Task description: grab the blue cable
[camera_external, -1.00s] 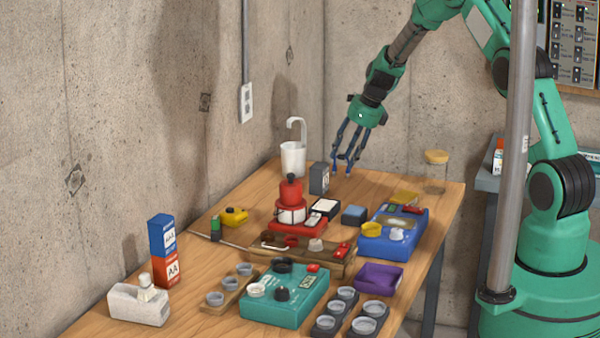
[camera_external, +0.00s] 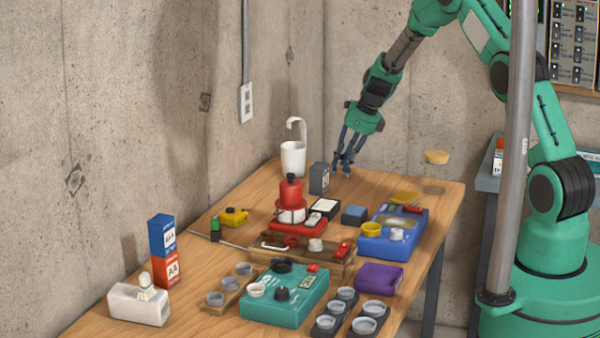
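I cannot make out a blue cable in this view. My gripper (camera_external: 343,167) hangs above the far part of the wooden table (camera_external: 215,318), pointing down. Its dark blue fingers look apart, and nothing shows between them. It is to the right of the white cup (camera_external: 293,160) and above and behind the small blue box (camera_external: 354,214).
A red device (camera_external: 297,227), a teal box (camera_external: 283,310), a purple box (camera_external: 378,277) and several small grey cups crowd the table. A dark grey box (camera_external: 319,178) stands near the gripper. A metal pole (camera_external: 516,150) rises in front of my arm. A concrete wall is behind.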

